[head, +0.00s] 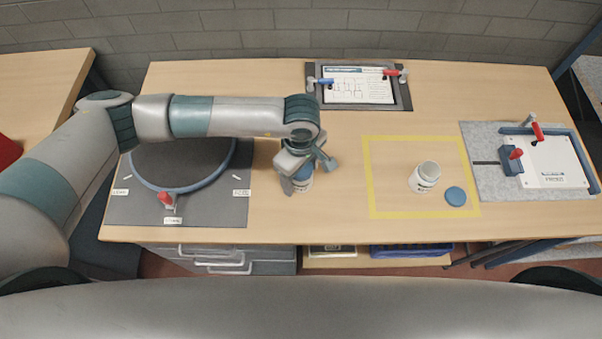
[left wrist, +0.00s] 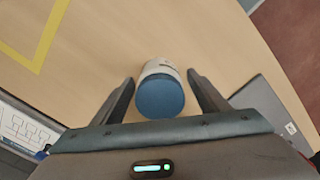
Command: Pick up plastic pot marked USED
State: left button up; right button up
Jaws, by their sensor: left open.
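A white plastic pot with a blue lid (head: 302,182) stands on the table under my left gripper (head: 302,172), which hides part of it. In the left wrist view the lidded pot (left wrist: 161,92) sits between the two open fingers of the left gripper (left wrist: 161,85), with a gap on both sides. A second white pot (head: 425,177) stands open inside the yellow square, with a blue lid (head: 455,196) lying beside it. I cannot read the word USED on either pot. My right gripper is not in view.
A yellow taped square (head: 372,190) marks the table's right half. A grey mat (head: 230,205) with a round dark plate (head: 180,160) lies left. A clamped drawing board (head: 400,95) is at the back. A grey felt pad (head: 480,150) with a clamped white panel (head: 553,165) lies right.

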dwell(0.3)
pick_arm(q)
jog(key=c, duration=1.2)
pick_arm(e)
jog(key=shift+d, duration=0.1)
pick_arm(q)
jog(key=shift+r, duration=0.15)
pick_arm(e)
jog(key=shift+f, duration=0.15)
